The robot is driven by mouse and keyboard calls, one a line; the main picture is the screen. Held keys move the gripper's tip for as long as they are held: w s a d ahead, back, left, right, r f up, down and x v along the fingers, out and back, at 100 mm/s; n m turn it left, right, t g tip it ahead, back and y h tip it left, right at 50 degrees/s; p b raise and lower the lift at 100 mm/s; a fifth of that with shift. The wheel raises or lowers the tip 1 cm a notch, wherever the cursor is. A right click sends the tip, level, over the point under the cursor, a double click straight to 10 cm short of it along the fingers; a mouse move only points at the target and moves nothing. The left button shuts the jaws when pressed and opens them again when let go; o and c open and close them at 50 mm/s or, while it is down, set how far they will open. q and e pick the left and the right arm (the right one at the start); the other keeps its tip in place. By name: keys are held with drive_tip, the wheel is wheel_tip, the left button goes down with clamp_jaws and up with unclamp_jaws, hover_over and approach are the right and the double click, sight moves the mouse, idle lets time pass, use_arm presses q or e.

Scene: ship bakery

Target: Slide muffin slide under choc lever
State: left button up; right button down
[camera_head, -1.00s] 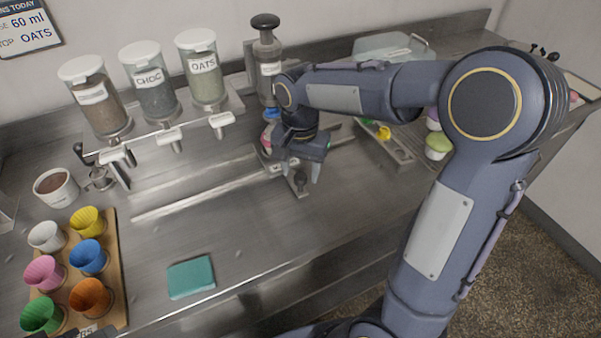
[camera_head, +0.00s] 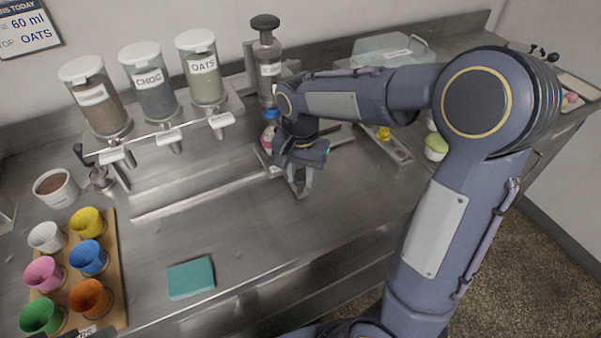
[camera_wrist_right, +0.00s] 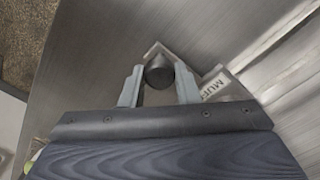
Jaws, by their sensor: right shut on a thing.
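The muffin slide (camera_head: 262,160) is a small metal plate on the counter rails, partly hidden by my right gripper. In the right wrist view its label (camera_wrist_right: 215,88) reads "MUF…". Its dark round knob (camera_wrist_right: 159,72) sits between the fingers of my right gripper (camera_wrist_right: 159,88). In the head view the right gripper (camera_head: 301,188) points down at the slide's front end, shut on the knob. A pink cup (camera_head: 267,138) shows behind the gripper, at the slide. The choc jar (camera_head: 155,92) hangs left of the slide, with its white choc lever (camera_head: 168,137) below. My left gripper is out of view.
The oats jar (camera_head: 206,80) and its lever (camera_head: 221,122) lie between choc and the plunger dispenser (camera_head: 267,65). Rails (camera_head: 200,195) run left, clear of objects. A teal sponge (camera_head: 190,278) and a board of coloured cups (camera_head: 118,270) are front left.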

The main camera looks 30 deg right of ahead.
drive_tip(key=shift+a, duration=0.1)
drive_tip(key=a+p, duration=0.1)
drive_tip(key=a, duration=2.2)
drive_tip(key=shift+d, duration=0.1)
drive_tip(key=c, duration=1.1)
unclamp_jaws()
drive_tip(key=s+r+b, duration=0.2)
drive_tip(key=s+r, duration=1.1)
drive_tip(key=s, duration=0.1)
